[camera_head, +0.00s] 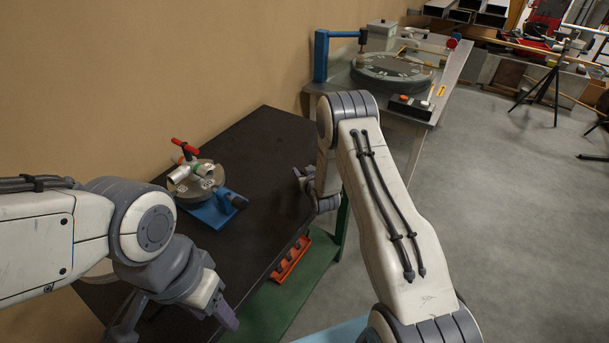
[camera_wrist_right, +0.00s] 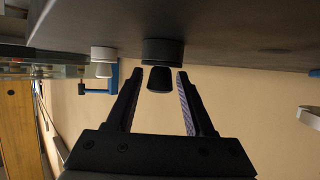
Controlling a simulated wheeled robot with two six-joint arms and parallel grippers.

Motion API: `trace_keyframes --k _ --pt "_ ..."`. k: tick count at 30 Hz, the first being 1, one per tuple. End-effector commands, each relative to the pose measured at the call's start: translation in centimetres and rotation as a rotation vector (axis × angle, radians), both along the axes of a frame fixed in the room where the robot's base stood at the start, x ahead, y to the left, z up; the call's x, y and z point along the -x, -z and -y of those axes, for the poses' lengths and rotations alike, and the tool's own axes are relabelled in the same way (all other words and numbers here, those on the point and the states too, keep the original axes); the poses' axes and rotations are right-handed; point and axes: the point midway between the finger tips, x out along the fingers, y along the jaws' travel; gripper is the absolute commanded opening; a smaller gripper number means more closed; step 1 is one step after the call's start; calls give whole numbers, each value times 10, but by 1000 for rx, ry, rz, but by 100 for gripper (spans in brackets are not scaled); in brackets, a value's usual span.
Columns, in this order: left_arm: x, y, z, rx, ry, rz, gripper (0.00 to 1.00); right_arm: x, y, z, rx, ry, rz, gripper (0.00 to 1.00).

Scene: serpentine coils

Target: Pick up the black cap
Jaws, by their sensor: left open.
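The black cap (camera_wrist_right: 163,52) shows in the right wrist view, where the table is at the top of the picture. It has a wide dark part against the table and a narrower tapered part. My right gripper (camera_wrist_right: 160,74) is open, with one finger on each side of the tapered part and a visible gap on both sides. In the head view the right gripper (camera_head: 312,187) is by the dark table's right edge, and the cap is not visible there. My left gripper (camera_head: 180,325) is open and empty over the table's near end.
A white cap (camera_wrist_right: 103,60) is left of the black one in the right wrist view. In the head view, a round device on a blue base (camera_head: 212,209) stands on the dark table (camera_head: 265,150). An orange-red rack (camera_head: 290,259) sits below. A bench with a turntable (camera_head: 392,72) is behind.

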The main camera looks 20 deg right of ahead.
Motion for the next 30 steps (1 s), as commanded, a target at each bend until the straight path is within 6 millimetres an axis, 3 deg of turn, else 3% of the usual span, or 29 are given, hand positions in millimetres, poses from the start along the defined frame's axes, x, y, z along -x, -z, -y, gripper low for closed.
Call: trace_keyframes --k 1,3,4,17,25,30 --pt "0 0 0 0 0 0 55 0 0 0 0 0 0 29" --pt "0 0 0 0 0 0 55 0 0 0 0 0 0 2" --pt "0 0 0 0 0 0 55 0 0 0 0 0 0 0" --pt "0 3 0 0 0 0 55 0 -6 0 0 0 1 0" --pt "0 18 0 0 1 0 55 -1 -43 0 1 0 7 0" --pt "0 30 0 0 1 0 55 30 -64 32 1 6 3 0"
